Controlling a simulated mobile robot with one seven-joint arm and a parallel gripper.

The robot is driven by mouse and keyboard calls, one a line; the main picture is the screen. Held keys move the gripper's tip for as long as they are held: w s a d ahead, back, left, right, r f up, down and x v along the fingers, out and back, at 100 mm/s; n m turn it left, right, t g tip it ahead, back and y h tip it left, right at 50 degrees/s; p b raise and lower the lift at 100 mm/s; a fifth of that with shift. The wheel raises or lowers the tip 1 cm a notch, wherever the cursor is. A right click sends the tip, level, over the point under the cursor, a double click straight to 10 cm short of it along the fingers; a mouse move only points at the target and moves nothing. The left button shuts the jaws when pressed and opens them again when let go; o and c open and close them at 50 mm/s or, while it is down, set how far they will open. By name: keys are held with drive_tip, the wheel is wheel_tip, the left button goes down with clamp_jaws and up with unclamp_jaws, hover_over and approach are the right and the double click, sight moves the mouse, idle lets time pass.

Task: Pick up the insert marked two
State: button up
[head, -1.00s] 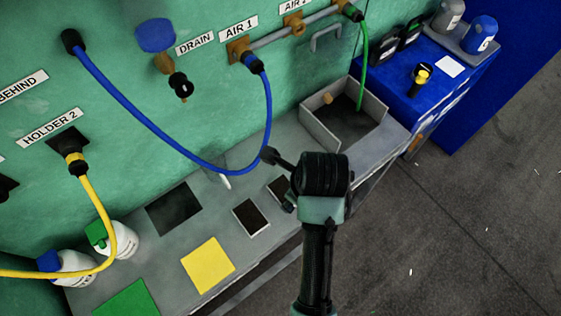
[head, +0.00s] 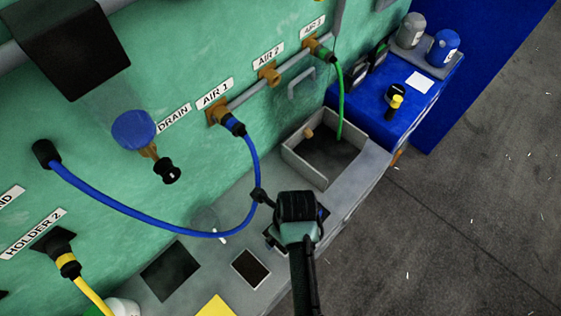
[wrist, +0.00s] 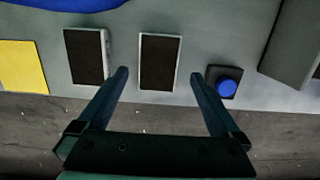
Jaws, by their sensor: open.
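No mark reading two can be read on any insert, so I cannot tell which thing is the insert marked two. Two dark rectangular pads with pale edges lie on the grey bench: a left one (wrist: 85,56) and a right one (wrist: 160,61) in the wrist view. The left pad also shows in the head view (head: 251,268). My gripper (wrist: 160,74) is open and empty, its fingertips appearing on either side of the right pad's near part. In the head view my gripper (head: 266,215) is over the bench, partly hiding that pad.
A blue button (wrist: 226,86) is right of the right fingertip. A yellow square (wrist: 22,66) lies at left. A grey open bin (head: 326,172) stands at the bench end. A blue hose (head: 150,222) hangs behind my gripper. A blue cart (head: 400,110) holds two dark upright items (head: 362,76).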

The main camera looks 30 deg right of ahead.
drive_tip(key=f, duration=0.5)
drive_tip(key=shift+w+a, duration=0.15)
drive_tip(key=shift+a, duration=0.05)
clamp_jaws()
idle(0.3)
